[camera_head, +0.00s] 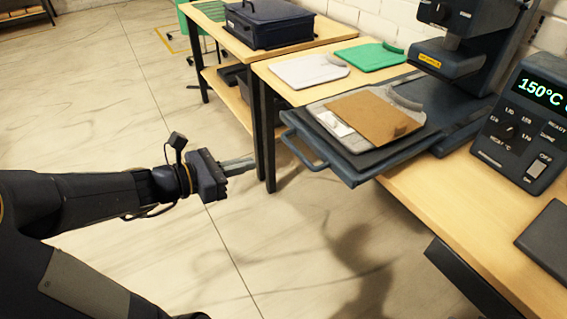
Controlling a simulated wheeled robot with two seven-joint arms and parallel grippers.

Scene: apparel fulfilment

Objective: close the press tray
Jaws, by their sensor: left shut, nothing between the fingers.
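The dark press tray (352,172) is pulled out from the press (460,58) at the right and juts past the table's front edge. A handle bar (303,152) runs along its front left side. On the tray lie a white garment (328,120) and a brown sheet (378,118). My left gripper (250,163) comes in from the left with its fingers shut and empty. It is over the floor, to the left of the handle and apart from it. My right gripper is not in view.
A control box (528,125) reading 150°C stands on the wooden table (445,205) at the right. White (300,70) and green (368,56) folded garments lie behind the tray. A dark case (268,22) sits farther back. The floor at left is clear.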

